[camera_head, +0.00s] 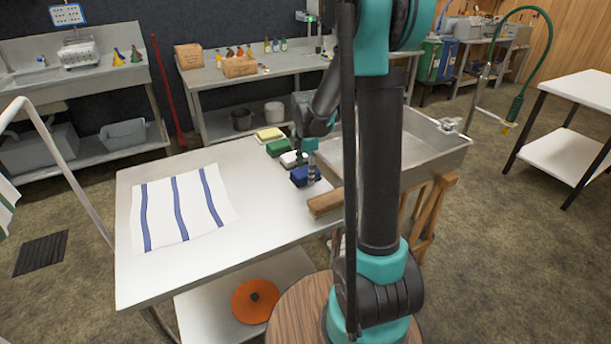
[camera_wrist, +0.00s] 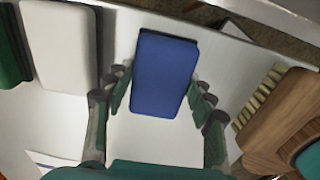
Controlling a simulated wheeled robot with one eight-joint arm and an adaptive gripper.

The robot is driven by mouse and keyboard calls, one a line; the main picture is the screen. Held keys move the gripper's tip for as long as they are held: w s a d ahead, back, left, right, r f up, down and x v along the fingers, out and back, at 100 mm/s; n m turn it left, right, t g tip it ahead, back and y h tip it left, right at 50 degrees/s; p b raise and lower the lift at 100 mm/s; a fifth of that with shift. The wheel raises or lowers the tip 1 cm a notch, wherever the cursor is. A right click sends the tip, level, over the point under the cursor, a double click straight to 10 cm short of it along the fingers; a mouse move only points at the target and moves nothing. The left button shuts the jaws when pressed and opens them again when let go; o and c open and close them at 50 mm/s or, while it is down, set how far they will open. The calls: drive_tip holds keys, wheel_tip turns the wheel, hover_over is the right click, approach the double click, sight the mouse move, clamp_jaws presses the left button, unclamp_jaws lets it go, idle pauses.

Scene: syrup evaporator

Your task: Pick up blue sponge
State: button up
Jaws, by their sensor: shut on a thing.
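The blue sponge (camera_head: 301,177) is at the right end of the white table, in front of the white sponge. In the wrist view the blue sponge (camera_wrist: 165,75) fills the space between the two fingers of my gripper (camera_wrist: 160,98). The fingers are shut on its long sides. In the head view my gripper (camera_head: 312,172) points down at the sponge and hides part of it. I cannot tell whether the sponge touches the table.
A white sponge (camera_head: 292,159), a green sponge (camera_head: 279,147) and a yellow sponge (camera_head: 269,134) lie behind in a row. A wooden brush (camera_wrist: 280,120) lies right of my gripper. A metal basin (camera_head: 437,140) stands further right. A striped towel (camera_head: 205,205) lies left; the table's front is clear.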

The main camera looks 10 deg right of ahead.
sight(306, 170)
drive_tip(key=shift+r, duration=0.1)
wheel_tip(306, 170, up, 20)
idle(0.5)
